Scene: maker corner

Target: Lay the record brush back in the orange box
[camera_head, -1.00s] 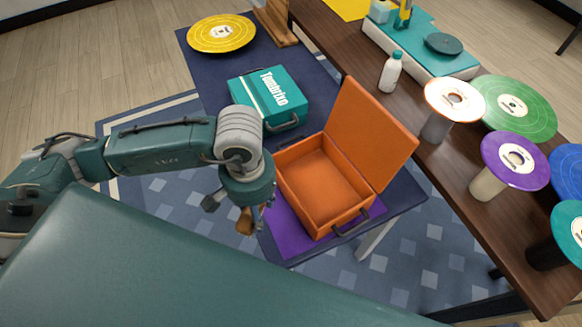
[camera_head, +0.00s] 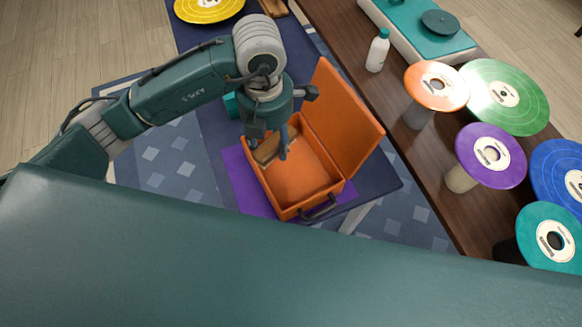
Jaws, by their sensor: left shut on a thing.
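The orange box (camera_head: 302,180) stands open on a purple mat, with its lid (camera_head: 345,130) raised on the right side. My left gripper (camera_head: 270,150) is over the left part of the box, pointing down. It is shut on the record brush (camera_head: 266,150), a brown wooden piece partly hidden by the fingers. The brush is at the box's left side; I cannot tell whether it touches the floor of the box. The rest of the box looks empty. My right gripper does not show.
The brown table (camera_head: 400,145) on the right carries a white bottle (camera_head: 377,50), a turntable (camera_head: 425,30) and several coloured records on stands. A yellow record (camera_head: 208,8) lies at the top left.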

